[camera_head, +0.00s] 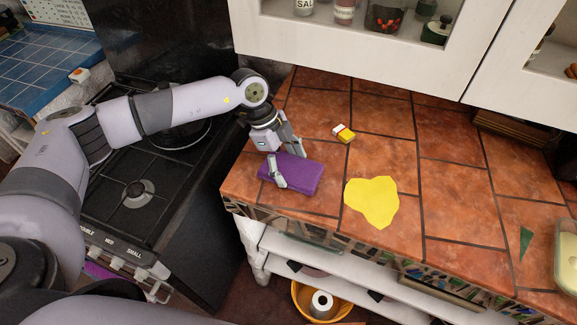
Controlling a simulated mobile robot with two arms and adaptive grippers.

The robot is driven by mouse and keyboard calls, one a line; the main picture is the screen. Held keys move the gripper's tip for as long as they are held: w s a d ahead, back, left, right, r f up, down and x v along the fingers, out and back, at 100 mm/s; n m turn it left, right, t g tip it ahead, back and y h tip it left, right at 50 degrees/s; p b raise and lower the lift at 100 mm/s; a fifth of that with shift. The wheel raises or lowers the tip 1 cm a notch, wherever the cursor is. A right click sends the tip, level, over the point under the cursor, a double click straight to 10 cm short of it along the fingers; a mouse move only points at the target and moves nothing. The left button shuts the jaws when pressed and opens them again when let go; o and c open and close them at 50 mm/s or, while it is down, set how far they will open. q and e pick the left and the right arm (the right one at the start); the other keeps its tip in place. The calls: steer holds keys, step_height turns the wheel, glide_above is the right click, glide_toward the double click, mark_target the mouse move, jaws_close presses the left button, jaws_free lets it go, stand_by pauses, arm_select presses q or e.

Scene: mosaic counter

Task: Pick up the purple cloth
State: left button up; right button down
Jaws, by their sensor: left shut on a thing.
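The purple cloth (301,174) is a folded, thick rectangle at the left end of the orange tiled counter (452,185). My left gripper (287,170) reaches down over it from the left. One finger lies across the cloth's near left side, and the other is at its far edge. The gripper is shut on the cloth. I cannot tell whether the cloth is lifted off the tiles. My right gripper is not in view.
A flat yellow shape (372,202) lies right of the cloth. A small yellow and white block (343,133) lies behind. A black stove (135,205) stands left of the counter. White cabinets (350,45) hang above the back. A pale green container (567,255) is at the far right.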

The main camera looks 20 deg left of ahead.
mark_target(288, 166)
arm_select(q)
step_height(288, 166, up, 20)
steer(key=b, duration=0.3)
steer(key=shift+f, duration=0.25)
steer(key=o, duration=0.6)
steer(key=c, duration=0.4)
